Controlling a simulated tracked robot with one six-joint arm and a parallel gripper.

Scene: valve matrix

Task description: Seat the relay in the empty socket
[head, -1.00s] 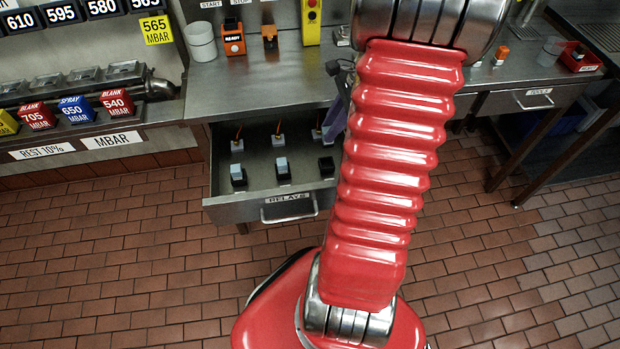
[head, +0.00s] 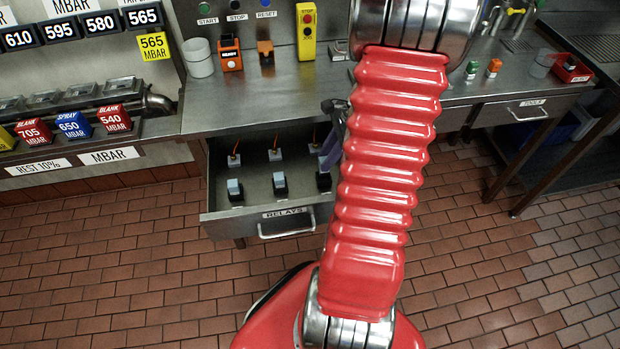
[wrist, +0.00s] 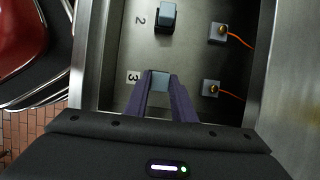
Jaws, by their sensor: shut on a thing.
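My gripper shows in the head view as purple fingers (head: 332,143) over the right side of the open relay drawer (head: 214,206), partly hidden by my arm. In the wrist view my gripper (wrist: 160,88) is shut on a pale grey-blue relay (wrist: 160,79), beside the printed number 3. The dark socket (head: 323,182) in that place is at the right end of the front row. The fingers hide the relay's lower part, so I cannot tell how deep it sits. A dark socket with a relay (wrist: 167,18) stands at number 2.
Grey blocks with orange wires (wrist: 217,33) stand along the drawer's back row. The drawer walls (wrist: 258,60) border the gripper's space. The counter (head: 250,95) lies behind the drawer.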

